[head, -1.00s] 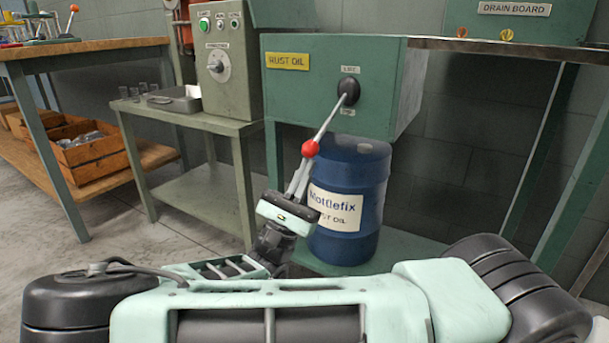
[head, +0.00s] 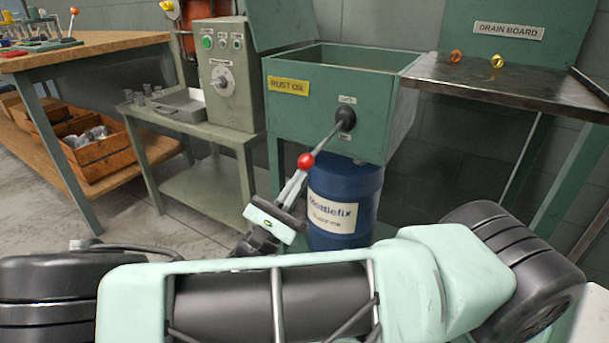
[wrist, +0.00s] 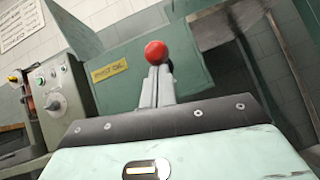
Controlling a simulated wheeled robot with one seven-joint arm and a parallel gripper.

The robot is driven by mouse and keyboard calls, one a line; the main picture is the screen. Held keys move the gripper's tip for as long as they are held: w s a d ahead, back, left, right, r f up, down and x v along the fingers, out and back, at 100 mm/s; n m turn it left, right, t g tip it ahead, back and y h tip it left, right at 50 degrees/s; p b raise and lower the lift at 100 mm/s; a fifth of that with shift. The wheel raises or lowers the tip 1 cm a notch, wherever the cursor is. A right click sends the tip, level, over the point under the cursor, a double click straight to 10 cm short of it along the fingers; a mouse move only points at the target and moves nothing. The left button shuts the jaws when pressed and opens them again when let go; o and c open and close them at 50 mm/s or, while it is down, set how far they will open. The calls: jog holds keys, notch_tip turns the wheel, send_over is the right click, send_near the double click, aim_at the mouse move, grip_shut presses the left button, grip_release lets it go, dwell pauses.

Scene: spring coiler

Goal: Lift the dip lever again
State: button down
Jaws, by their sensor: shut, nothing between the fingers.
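The dip lever is a grey rod with a red ball knob (head: 306,160). It runs from a black round pivot (head: 345,118) on the front of the green rust oil tank (head: 300,108), slanting down and to the left. My gripper (head: 298,177) is shut and empty, with its fingertips at the red knob from below left. In the wrist view the red knob (wrist: 156,52) sits just beyond the tips of my closed fingers (wrist: 157,82); I cannot tell if they touch it. The lever's rod is mostly hidden there behind the knob.
A blue drum (head: 345,205) stands under the tank, close to my gripper. The tank's lid (head: 283,22) stands open. A drain board (head: 480,78) with two small rings is at right. A control box (head: 225,75) stands on a side table at left.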

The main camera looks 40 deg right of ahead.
notch_tip(320, 180, up, 13)
jog(key=n+y+p, duration=0.1)
jog(key=y+p, duration=0.4)
jog(key=p, duration=1.5)
jog(key=shift+p, duration=0.3)
